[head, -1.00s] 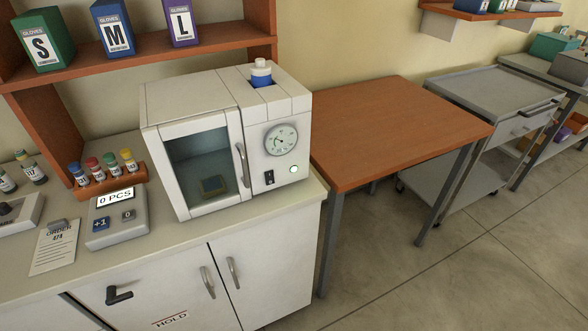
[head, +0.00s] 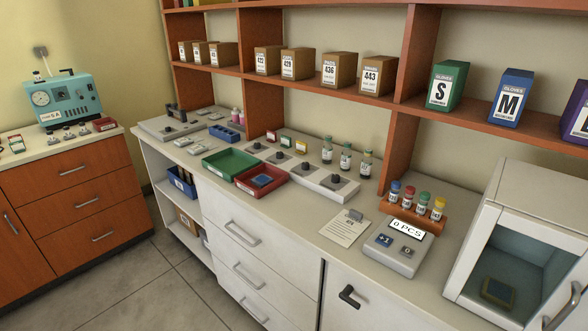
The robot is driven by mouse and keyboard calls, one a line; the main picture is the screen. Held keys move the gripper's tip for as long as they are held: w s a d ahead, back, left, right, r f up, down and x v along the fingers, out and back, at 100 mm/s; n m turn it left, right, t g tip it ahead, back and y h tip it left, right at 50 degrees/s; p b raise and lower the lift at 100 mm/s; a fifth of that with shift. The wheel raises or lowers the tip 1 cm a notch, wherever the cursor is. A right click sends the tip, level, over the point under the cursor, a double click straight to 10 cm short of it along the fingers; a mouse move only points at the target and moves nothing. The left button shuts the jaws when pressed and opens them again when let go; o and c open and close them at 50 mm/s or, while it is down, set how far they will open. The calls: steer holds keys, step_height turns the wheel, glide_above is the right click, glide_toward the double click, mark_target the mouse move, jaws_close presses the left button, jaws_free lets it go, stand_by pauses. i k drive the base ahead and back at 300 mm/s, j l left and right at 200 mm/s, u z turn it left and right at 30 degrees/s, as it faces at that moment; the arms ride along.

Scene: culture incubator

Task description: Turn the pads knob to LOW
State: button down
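Several small black knobs stand in a row on flat pale panels on the counter. One knob (head: 336,180) is on the white panel (head: 312,187) at the front right of the row, below the vials. Other knobs (head: 303,165), (head: 279,156) and (head: 257,146) sit farther left along the row. Their labels and pointer settings are too small to read, so I cannot tell which one is the pads knob or where it points. My gripper is not in view.
A green tray (head: 204,163) and a red tray (head: 237,185) lie in front of the knobs. Capped vials (head: 345,158) stand behind. A counter box (head: 396,254), an order sheet (head: 346,229) and the incubator (head: 485,215) are to the right. Floor (head: 120,275) at left is clear.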

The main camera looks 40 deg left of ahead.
mark_target(305, 165)
steer(key=u, duration=0.65)
steer(key=i+u, duration=0.3)
steer(key=u, duration=0.15)
steer(key=i+u, duration=0.25)
steer(key=u, duration=0.25)
steer(key=i+l+u, duration=0.15)
steer(key=i+u, duration=0.15)
steer(key=u, duration=0.15)
steer(key=i+l+u, duration=0.2)
steer(key=i+l, duration=0.55)
